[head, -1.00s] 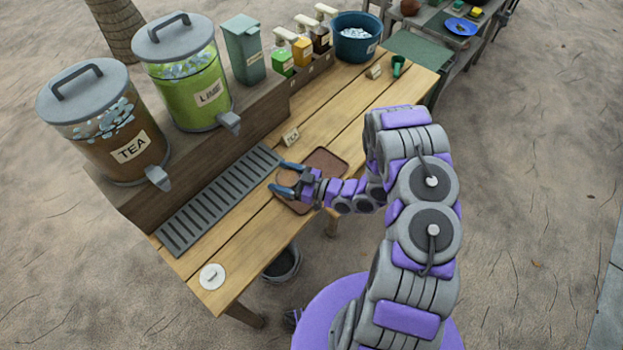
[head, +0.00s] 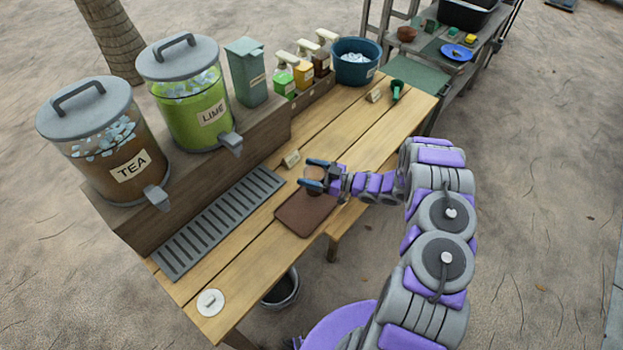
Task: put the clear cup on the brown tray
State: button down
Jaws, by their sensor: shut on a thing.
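The brown tray (head: 303,214) lies flat on the wooden table, to the right of the slotted drip grate, with nothing seen on it. My gripper (head: 307,172) is just past the tray's far end in the head view, its blue fingers pointing left. It is shut on the clear cup (head: 314,173), which shows only faintly between the fingers. The cup's base and its exact height above the table cannot be made out.
The drip grate (head: 218,222) runs along the dispenser shelf. A small label card (head: 291,159) stands near my fingers. A white disc (head: 210,302) lies at the near end. A blue tub (head: 355,68) stands at the far end.

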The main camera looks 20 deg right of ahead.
aim_at(318, 177)
jog(key=shift+w+d+f, duration=0.1)
jog(key=shift+w+d, duration=0.05)
jog(key=shift+d, duration=0.45)
jog(key=shift+w+d+f, duration=0.1)
jog(key=shift+w+d, duration=0.05)
jog(key=shift+d, duration=0.45)
jog(key=f, duration=0.1)
jog(key=f+b, duration=0.1)
jog(key=shift+d+f, duration=0.3)
jog(key=shift+d, duration=0.1)
jog(key=shift+a+f, duration=0.2)
jog(key=shift+f, duration=0.15)
jog(key=shift+a+r, duration=0.1)
jog(key=shift+a, duration=0.75)
jog(key=shift+s+d+f, duration=0.15)
jog(key=shift+f, duration=0.05)
jog(key=shift+c, duration=1.1)
grip_release()
jog(key=shift+d, duration=0.25)
jog(key=shift+o, duration=1.1)
jog(key=shift+a+f, duration=0.1)
